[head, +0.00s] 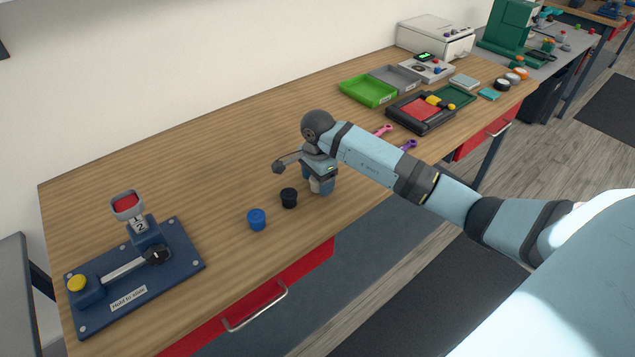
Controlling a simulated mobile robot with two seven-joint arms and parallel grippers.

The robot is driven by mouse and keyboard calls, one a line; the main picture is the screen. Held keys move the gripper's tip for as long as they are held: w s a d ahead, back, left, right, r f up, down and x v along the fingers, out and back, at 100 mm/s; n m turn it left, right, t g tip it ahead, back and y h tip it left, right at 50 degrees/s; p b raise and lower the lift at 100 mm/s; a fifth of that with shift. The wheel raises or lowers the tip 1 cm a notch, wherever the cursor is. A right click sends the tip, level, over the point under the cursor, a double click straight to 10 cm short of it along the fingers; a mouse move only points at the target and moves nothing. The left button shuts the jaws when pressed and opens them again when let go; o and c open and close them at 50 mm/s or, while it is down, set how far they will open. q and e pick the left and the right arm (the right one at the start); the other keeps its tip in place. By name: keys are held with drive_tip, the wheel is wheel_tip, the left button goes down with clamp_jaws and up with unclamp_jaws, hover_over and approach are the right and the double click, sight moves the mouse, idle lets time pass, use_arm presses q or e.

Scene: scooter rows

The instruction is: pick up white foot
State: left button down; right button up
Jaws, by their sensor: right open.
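A small pale piece, which looks like the white foot (314,184), stands on the wooden table near its front edge. My right gripper (321,184) points down right at it and hides part of it. The jaws are open; whether a finger touches the pale piece I cannot tell. A black foot (289,198) and a blue foot (257,219) stand in a row to its left, apart from each other. My left gripper is out of view.
A blue slider fixture (190,259) lies at the table's left end. Pink (383,130) and purple (409,145) tools lie behind my right arm. A green tray (368,91), a grey tray (394,78) and a dark organiser (421,112) stand farther right. The table's back middle is clear.

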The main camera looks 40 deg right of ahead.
drive_tip(key=c, duration=1)
drive_tip(key=shift+r, duration=0.1)
